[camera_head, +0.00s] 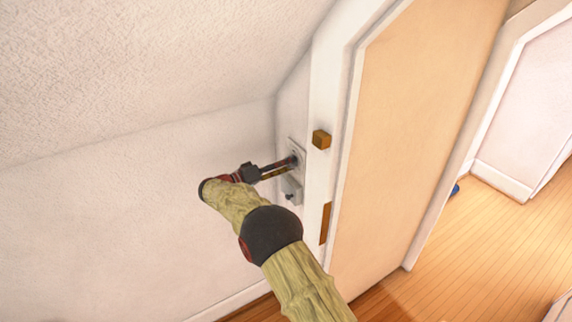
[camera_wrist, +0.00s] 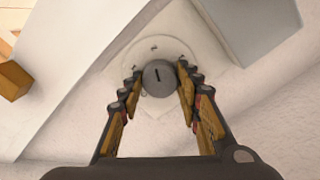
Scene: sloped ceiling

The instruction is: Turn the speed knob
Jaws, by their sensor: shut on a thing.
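The speed knob (camera_wrist: 159,78) is a round grey knob with a dark slot mark, on a pale round wall plate (camera_wrist: 150,52). My gripper (camera_wrist: 160,84) has one finger on each side of the knob and is shut on it. In the head view my gripper (camera_head: 293,162) reaches the narrow wall beside the door frame. There the plate (camera_head: 298,150) shows only in part, and the knob is mostly hidden behind the fingers.
A second grey-white box (camera_head: 290,188) with a small dark knob is just below the plate. A wooden block (camera_head: 321,139) sticks out from the door frame (camera_head: 328,75) to the right. The sloped ceiling (camera_head: 150,70) comes down overhead. Open wooden floor (camera_head: 480,250) lies beyond the doorway.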

